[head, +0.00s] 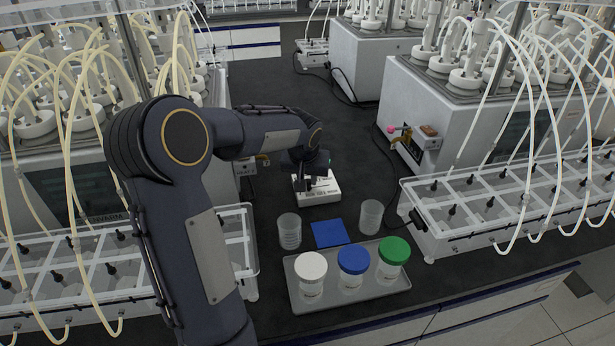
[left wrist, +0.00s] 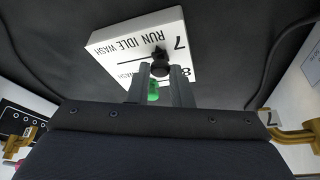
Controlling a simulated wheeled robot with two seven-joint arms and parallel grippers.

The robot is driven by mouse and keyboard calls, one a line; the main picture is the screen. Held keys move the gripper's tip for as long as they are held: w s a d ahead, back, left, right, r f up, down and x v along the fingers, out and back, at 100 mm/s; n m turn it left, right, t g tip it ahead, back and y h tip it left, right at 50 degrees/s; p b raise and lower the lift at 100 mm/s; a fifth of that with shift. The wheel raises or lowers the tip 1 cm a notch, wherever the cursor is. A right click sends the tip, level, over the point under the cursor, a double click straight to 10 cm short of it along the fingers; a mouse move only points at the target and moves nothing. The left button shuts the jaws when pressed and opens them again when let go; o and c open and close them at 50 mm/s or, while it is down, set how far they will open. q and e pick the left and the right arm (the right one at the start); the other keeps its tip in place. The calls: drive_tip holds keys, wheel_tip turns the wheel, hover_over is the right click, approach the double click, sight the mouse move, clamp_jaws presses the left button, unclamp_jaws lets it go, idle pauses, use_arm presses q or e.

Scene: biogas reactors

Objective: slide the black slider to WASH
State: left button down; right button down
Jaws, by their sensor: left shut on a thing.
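The white control box (head: 318,195) stands on the dark bench, past the blue mat, in the head view. My left gripper (head: 318,183) reaches down over the box. In the left wrist view its two fingers (left wrist: 160,77) are shut on the slider, one on each side. I cannot tell which word the slider stands at. A green spot (left wrist: 153,91) shows between the fingers. My right gripper is not in view.
A tray (head: 345,304) with white-, blue- and green-lidded jars stands at the bench's front. Two clear beakers (head: 289,231) (head: 371,216) flank the blue mat (head: 330,233). Reactor units (head: 395,95) with tubes stand on both sides. The bench behind the box is clear.

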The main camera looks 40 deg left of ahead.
sight(332, 182)
use_arm(q)
drive_tip(key=w+d, duration=0.1)
drive_tip(key=w, duration=0.1)
drive_tip(key=w+d+b, duration=0.1)
drive_tip(key=w+d, duration=0.1)
drive_tip(key=shift+w+d, duration=0.15)
drive_tip(key=shift+d, duration=0.1)
drive_tip(key=shift+w+d, duration=0.25)
drive_tip(key=shift+w, duration=0.05)
drive_tip(key=shift+r, duration=0.1)
drive_tip(key=c, duration=1.3)
unclamp_jaws()
drive_tip(key=shift+w+d, duration=0.1)
drive_tip(key=shift+w, duration=0.05)
drive_tip(key=v, duration=0.7)
drive_tip(key=shift+s+r, duration=0.25)
drive_tip(key=shift+r, duration=0.05)
